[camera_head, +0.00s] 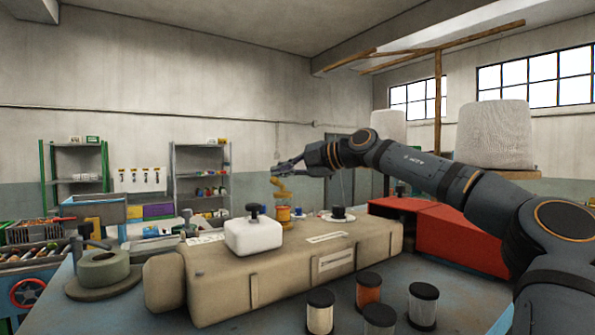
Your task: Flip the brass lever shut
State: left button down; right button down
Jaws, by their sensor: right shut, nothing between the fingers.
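The brass lever (281,186) is a small golden piece standing up above the far side of the long tan sewing machine (290,265), close to an orange spool (284,214). My right gripper (284,169) reaches in from the right and is shut and empty. Its fingertips are just above the lever in the picture; I cannot tell whether they touch it. The lever is too small to read its exact tilt. My left gripper is out of view.
A white box with a black knob (253,236) sits on the machine, and a black knob on a white disc (339,214) is farther right. Several thread spools (368,289) stand in front. A grey-green roll (103,268) is at left, a red box (455,238) at right.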

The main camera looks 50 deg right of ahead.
jog(key=shift+r, duration=0.1)
dwell(0.5)
jog(key=s+d+r+p, duration=0.2)
jog(key=r+p, duration=0.1)
jog(key=r, duration=0.3)
jog(key=s+d+r+p, duration=0.3)
jog(key=r+p, duration=0.1)
jog(key=r, duration=0.1)
jog(key=shift+d+r, duration=0.2)
jog(key=shift+r, duration=0.2)
jog(key=shift+w, duration=0.2)
